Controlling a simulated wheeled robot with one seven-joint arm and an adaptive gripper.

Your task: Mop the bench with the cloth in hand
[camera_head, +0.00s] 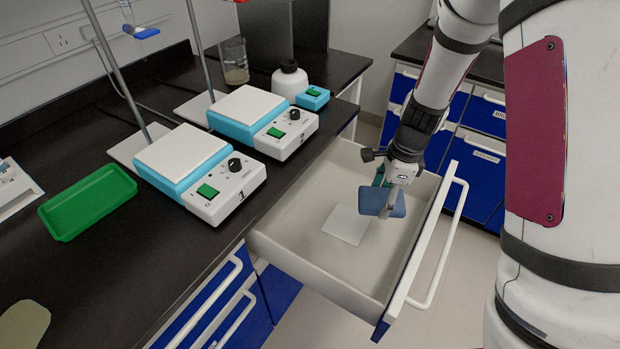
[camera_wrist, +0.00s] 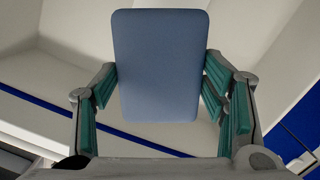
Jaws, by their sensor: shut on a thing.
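My gripper (camera_head: 386,184) is over an open drawer and shut on a blue cloth (camera_head: 378,203), a flat rounded rectangle. In the wrist view the cloth (camera_wrist: 160,65) sits between the two teal-padded fingers of my gripper (camera_wrist: 160,95). The cloth appears to hang above the drawer floor, apart from the bench. The bench (camera_head: 120,250) has a black top and runs along the left of the head view.
The open drawer (camera_head: 290,225) holds a white sheet (camera_head: 346,224). On the bench stand two hotplate stirrers (camera_head: 190,160) (camera_head: 252,110), a green tray (camera_head: 88,200), a beaker (camera_head: 234,62) and a white bottle (camera_head: 289,82).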

